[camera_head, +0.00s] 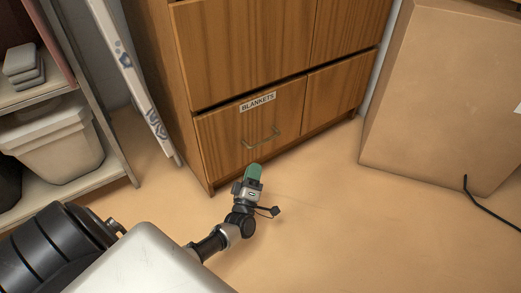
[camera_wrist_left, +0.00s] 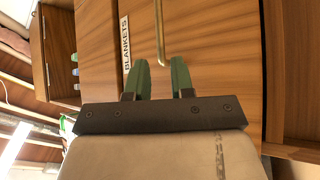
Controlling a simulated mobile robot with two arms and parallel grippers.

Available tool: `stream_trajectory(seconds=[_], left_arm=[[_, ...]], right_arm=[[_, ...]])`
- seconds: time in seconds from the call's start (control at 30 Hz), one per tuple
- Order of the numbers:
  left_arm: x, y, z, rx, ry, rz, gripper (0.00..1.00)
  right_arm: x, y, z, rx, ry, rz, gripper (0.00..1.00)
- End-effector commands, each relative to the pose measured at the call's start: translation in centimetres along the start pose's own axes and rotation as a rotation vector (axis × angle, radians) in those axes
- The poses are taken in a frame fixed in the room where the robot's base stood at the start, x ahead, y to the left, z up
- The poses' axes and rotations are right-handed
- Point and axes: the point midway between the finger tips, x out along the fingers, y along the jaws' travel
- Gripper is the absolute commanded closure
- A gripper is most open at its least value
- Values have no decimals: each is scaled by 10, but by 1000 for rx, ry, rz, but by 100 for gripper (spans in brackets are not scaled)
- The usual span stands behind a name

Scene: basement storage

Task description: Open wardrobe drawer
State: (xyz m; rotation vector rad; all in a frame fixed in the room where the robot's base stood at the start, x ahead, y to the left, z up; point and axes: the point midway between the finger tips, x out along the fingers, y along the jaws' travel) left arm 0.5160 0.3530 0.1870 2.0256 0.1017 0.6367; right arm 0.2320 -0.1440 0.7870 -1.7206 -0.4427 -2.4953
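The wooden wardrobe (camera_head: 240,50) stands at the centre back in the head view. Its lower left drawer (camera_head: 215,130) bears a white BLANKETS label (camera_head: 258,101) and a thin metal handle (camera_head: 262,140). The drawer looks shut, with a dark gap along its top edge. My left gripper (camera_head: 255,167), with green fingers, is just in front of the drawer below the handle. In the left wrist view its fingers (camera_wrist_left: 162,68) are apart, and the handle (camera_wrist_left: 159,30) reaches in between their tips. Contact cannot be told. My right gripper is not in view.
A shelf unit with a white bin (camera_head: 55,140) stands at the left. A white patterned board (camera_head: 140,80) leans beside the wardrobe. A large tan box (camera_head: 440,100) stands at the right, with a black cable (camera_head: 490,211) near it. The floor before the drawer is clear.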

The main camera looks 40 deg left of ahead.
Motion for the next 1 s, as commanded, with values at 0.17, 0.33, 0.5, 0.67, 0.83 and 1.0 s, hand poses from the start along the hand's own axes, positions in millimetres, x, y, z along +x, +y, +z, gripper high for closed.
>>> stream_trajectory(seconds=[0.17, 0.33, 0.5, 0.67, 0.83, 1.0], left_arm=[[33, -3, 1, 2, 3, 5, 77], [64, -3, 1, 1, 1, 3, 77], [86, -2, 1, 3, 0, 1, 77], [94, -1, 0, 3, -2, -1, 77], [95, 0, 0, 3, -2, -2, 77], [95, 0, 0, 3, -2, -2, 91]], right_arm=[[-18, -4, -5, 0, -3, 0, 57], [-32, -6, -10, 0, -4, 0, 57], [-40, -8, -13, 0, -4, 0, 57], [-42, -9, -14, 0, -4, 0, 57], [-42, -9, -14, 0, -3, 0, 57], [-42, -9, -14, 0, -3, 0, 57]])
